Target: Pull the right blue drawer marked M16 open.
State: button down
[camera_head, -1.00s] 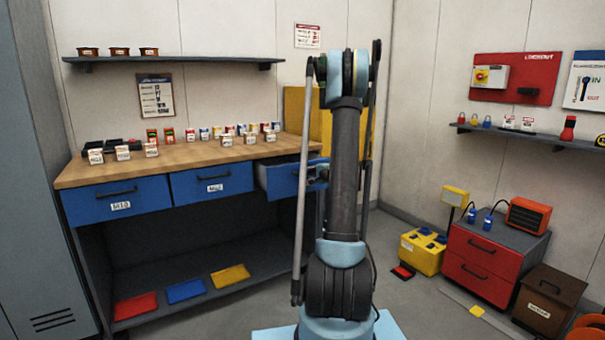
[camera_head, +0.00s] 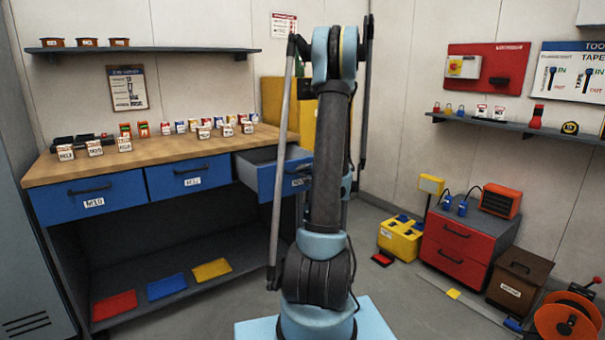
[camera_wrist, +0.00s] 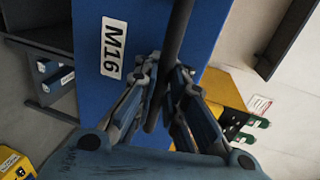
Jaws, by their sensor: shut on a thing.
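The right blue drawer (camera_head: 271,180) stands pulled out from the wooden-topped bench in the head view, with its grey inside partly showing. In the wrist view its blue front (camera_wrist: 88,95) carries a white M16 label (camera_wrist: 113,47). My gripper (camera_wrist: 160,108) is shut on the drawer's dark bar handle (camera_wrist: 176,40), with a finger on each side of it. In the head view my arm hides the gripper and part of the drawer front.
Blue drawers M10 (camera_head: 90,196) and M12 (camera_head: 190,178) are shut. Small labelled boxes stand on the bench top (camera_head: 150,158). A yellow case (camera_head: 400,239) and a red drawer cabinet (camera_head: 458,247) stand on the floor to the right. Grey floor lies in front of the bench.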

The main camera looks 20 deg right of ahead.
jog(key=c, duration=1.9)
grip_release()
jog(key=shift+d, duration=0.1)
jog(key=shift+c, duration=0.2)
jog(key=v, duration=1.1)
jog(key=shift+s, duration=0.4)
jog(key=shift+d, duration=0.1)
